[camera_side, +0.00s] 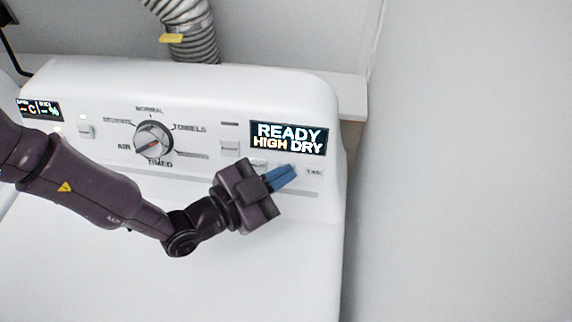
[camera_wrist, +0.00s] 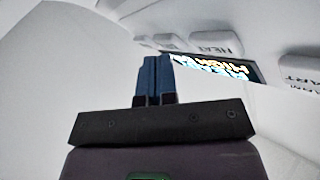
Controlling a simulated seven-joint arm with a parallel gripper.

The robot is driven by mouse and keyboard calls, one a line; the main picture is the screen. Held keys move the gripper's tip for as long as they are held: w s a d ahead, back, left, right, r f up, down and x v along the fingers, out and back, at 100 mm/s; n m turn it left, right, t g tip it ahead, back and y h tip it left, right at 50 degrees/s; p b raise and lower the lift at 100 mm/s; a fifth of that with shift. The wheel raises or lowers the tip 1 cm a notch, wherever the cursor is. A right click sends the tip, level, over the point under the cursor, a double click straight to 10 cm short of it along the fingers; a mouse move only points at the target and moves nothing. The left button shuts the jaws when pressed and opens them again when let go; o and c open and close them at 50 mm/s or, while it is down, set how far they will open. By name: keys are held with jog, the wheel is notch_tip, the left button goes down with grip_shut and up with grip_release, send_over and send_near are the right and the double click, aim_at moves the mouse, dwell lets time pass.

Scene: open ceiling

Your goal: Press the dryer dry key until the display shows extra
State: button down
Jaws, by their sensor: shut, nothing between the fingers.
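The white dryer panel (camera_side: 90,95) carries a lit display (camera_side: 289,138) that reads READY on top and HIGH DRY below. The display also shows in the wrist view (camera_wrist: 225,69), with its text tilted and partly cut off. My gripper (camera_side: 294,170) is shut and empty, its blue fingers over the row of small keys under the display. In the wrist view the fingertips (camera_wrist: 156,58) end just below small white keys (camera_wrist: 168,42), beside a key labelled HEAT (camera_wrist: 213,44). I cannot read which key is the dry key, nor tell whether the fingertips touch one.
A round dial (camera_side: 153,139) sits mid-panel, with a white button (camera_side: 230,147) to its right. A START key (camera_wrist: 303,70) shows at the right in the wrist view. A second small display (camera_side: 40,108) is at far left. A grey hose (camera_side: 190,30) rises behind; a bare wall (camera_side: 460,160) is right.

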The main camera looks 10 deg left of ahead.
jog(key=shift+s+r, duration=0.2)
jog(key=shift+s, duration=0.3)
jog(key=shift+s+r, duration=0.3)
jog(key=shift+s, duration=0.5)
jog(key=shift+s+r, duration=0.3)
jog(key=shift+s, duration=0.5)
jog(key=shift+s+r, duration=0.3)
jog(key=shift+s, duration=0.5)
dwell(1.8)
jog(key=s, duration=0.1)
jog(key=s+r, duration=0.1)
jog(key=s, duration=0.1)
jog(key=shift+s+r, duration=0.15)
jog(key=shift+s, duration=0.1)
jog(key=w+f, duration=0.3)
jog(key=w, duration=0.5)
jog(key=shift+w, duration=0.15)
dwell(1.8)
